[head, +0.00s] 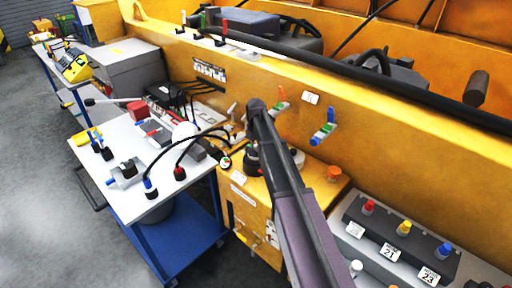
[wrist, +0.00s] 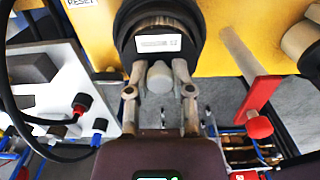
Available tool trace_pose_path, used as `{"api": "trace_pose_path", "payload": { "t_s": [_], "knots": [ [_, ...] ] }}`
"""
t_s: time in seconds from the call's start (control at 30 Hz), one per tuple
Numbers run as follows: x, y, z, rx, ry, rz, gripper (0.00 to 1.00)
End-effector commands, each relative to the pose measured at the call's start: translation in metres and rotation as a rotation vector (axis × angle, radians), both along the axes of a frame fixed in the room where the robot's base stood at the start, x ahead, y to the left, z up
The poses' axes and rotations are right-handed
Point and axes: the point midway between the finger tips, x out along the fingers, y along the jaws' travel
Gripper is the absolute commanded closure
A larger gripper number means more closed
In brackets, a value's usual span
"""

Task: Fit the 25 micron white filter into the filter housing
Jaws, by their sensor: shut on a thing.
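In the wrist view, my gripper (wrist: 159,72) has its fingers closed in on both sides of a pale, rounded piece (wrist: 160,78). The piece is light grey to white; no 25 micron marking is readable, so I cannot tell for sure that it is the white filter. A round black body (wrist: 125,30) with a white label, seemingly the filter housing, is just beyond the fingertips. I cannot tell whether the pale piece touches it or sits inside. In the head view, my arm hides most of the gripper and of the dark round fitting (head: 252,166) on the yellow cabinet.
An orange cap (head: 334,173) is on the yellow cabinet (head: 238,205). A white-topped cart (head: 125,205) with hoses and fittings stands left of it. A red-ended lever (wrist: 262,92) is close right of my gripper in the wrist view. A grey valve block (head: 400,235) is at right.

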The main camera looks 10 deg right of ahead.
Motion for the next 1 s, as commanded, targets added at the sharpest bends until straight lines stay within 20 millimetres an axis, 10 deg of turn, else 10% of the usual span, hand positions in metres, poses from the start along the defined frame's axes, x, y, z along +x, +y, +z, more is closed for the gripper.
{"api": "trace_pose_path", "payload": {
  "t_s": [1.0],
  "knots": [
    [0.000,0.000,-0.019,0.000,0.000,0.000,1.00]
  ]
}}
